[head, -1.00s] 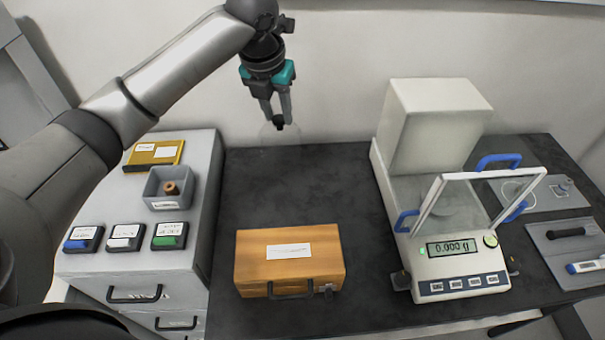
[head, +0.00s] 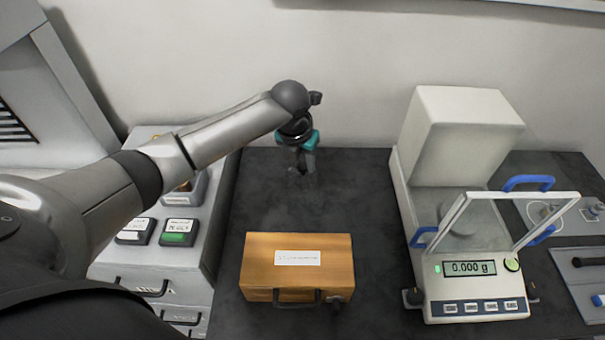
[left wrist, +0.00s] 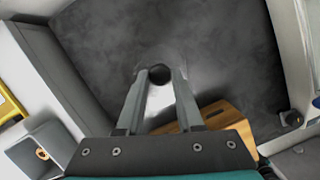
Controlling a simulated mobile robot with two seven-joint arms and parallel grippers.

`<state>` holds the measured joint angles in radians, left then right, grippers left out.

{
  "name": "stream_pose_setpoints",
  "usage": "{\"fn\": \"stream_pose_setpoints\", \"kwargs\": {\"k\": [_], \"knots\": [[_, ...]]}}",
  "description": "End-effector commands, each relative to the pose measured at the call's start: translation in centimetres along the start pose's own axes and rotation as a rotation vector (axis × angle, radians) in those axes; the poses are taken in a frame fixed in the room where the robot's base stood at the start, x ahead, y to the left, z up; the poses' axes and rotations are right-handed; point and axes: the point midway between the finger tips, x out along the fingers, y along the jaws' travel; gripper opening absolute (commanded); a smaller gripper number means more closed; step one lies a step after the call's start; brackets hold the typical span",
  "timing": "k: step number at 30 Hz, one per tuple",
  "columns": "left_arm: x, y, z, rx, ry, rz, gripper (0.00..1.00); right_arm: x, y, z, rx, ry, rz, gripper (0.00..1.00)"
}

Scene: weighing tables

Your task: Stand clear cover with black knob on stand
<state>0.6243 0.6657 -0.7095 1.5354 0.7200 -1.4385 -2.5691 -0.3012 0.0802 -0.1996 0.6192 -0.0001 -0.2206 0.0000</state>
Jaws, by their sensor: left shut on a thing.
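My left gripper (head: 302,170) is over the back of the dark table, left of the balance. In the left wrist view the gripper (left wrist: 160,80) is shut on the black knob (left wrist: 158,71) of the clear cover. The cover's clear body is very faint in the left wrist view, around and below the knob, and I cannot make out its outline in the head view. A grey plate (head: 561,228) with a pale ring on it lies right of the balance, partly behind its open door; I cannot tell whether it is the stand. My right gripper is not in view.
A wooden case (head: 297,262) lies at the front middle. The balance (head: 468,268), reading 0.000 g, stands at right with its glass door tilted open. A grey drawer cabinet (head: 160,262) is at left, partly hidden by my arm. The table's middle (head: 340,205) is bare.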

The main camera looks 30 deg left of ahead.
Motion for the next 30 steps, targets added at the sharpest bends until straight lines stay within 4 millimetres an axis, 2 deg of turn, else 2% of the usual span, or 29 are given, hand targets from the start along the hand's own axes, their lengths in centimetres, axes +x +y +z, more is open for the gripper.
{"fn": "stream_pose_setpoints", "kwargs": {"k": [4, 10, 21, 22, 30], "knots": [[1.1, 0.0, -0.4, 0.000, 0.002, -0.001, 0.00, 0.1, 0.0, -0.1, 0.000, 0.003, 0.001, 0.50], [4.0, -0.1, -1.2, -0.001, 0.002, -0.001, 0.00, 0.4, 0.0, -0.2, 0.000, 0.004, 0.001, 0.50], [4.5, 0.0, -1.2, 0.001, -0.001, 0.000, 0.00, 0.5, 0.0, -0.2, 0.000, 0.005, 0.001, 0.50], [4.5, 0.0, -1.2, 0.001, -0.001, 0.000, 0.37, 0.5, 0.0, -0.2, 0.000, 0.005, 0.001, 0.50], [4.4, 0.0, -1.2, 0.000, 0.000, 0.000, 0.66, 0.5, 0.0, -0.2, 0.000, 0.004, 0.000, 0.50]]}}
